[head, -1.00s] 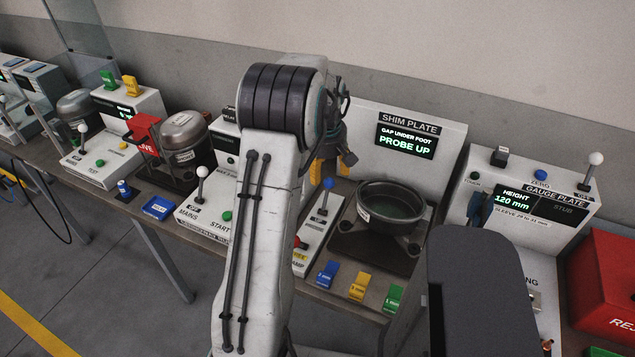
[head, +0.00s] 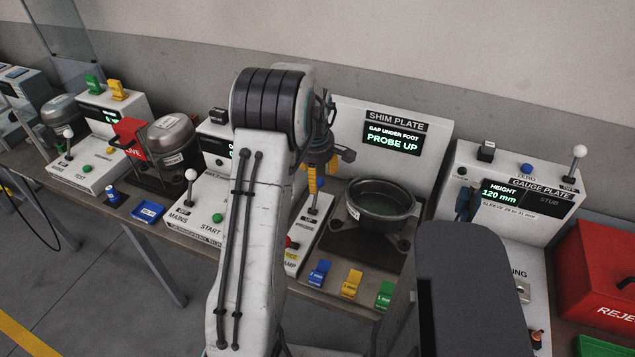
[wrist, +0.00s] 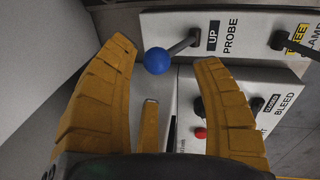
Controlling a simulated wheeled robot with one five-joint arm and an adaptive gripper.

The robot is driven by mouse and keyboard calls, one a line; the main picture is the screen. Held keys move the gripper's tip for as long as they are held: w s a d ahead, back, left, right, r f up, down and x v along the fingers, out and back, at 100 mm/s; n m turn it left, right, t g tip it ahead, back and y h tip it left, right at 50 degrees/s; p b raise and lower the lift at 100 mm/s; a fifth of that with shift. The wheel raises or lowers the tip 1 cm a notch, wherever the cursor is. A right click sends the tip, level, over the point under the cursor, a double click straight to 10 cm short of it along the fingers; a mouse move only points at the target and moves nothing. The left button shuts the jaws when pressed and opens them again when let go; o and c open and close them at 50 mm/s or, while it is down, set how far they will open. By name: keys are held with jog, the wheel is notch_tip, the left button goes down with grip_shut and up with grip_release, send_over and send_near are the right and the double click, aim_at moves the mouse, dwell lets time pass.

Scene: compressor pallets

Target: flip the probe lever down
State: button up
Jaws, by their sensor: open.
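The probe lever is a blue ball (wrist: 157,61) on a grey rod beside a white panel marked PROBE and UP (wrist: 212,37). In the wrist view the ball sits between the two fingertips of my gripper (wrist: 166,53), nearer the left one, with gaps on both sides. The yellow fingers are spread open and hold nothing. The shim plate display (head: 392,141) reads PROBE UP.
A dark round bowl-shaped part (head: 380,204) stands just right of my gripper. Blue, yellow (head: 350,283) and green shims lie at the bench front. The gauge plate station (head: 512,200) and a red reject bin (head: 600,275) are farther right. A red button (wrist: 201,133) is near the right finger.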

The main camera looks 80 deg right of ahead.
aim_at(318, 180)
jog(key=shift+d+f, duration=0.2)
jog(key=shift+f, duration=0.85)
jog(key=shift+d+f, duration=0.2)
jog(key=shift+f, duration=0.85)
grip_shut()
